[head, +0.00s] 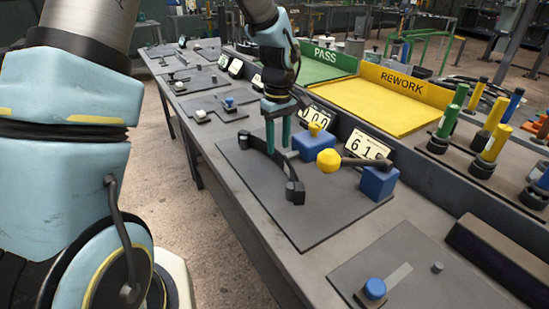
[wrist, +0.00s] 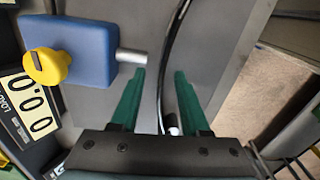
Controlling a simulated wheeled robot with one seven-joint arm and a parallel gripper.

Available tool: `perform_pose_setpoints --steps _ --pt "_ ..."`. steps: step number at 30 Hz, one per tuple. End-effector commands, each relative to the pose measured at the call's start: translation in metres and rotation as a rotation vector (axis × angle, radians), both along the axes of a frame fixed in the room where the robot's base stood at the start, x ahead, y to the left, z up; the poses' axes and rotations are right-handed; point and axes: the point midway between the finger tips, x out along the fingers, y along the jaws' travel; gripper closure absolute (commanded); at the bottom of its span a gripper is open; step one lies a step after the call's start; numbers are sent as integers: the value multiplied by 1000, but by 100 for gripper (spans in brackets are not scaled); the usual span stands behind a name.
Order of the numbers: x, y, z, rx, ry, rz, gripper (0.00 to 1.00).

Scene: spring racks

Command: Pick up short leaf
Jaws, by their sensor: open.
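A dark curved leaf (head: 277,168) with thicker ends lies on the grey mat in the head view. I take it for the short leaf. My gripper (head: 278,150) points down over its middle, with green fingers apart. In the wrist view, my gripper (wrist: 159,73) is open, and the thin dark leaf (wrist: 164,58) runs lengthwise between the fingers, not clamped. I cannot tell the exact height of the fingertips above the mat.
A blue block with a yellow knob (wrist: 48,67) and a grey pin stands close left of the fingers in the wrist view. A blue block (head: 378,183) with a yellow-ended lever stands right. Yellow REWORK (head: 385,105) and green PASS (head: 318,68) trays lie behind.

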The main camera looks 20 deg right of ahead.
Motion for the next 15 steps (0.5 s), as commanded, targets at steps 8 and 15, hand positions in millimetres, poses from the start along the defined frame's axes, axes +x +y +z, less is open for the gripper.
perform_pose_setpoints --steps 8,15 --pt "-4 3 -35 1 3 -1 54" --pt "-4 2 -39 0 0 -2 54"
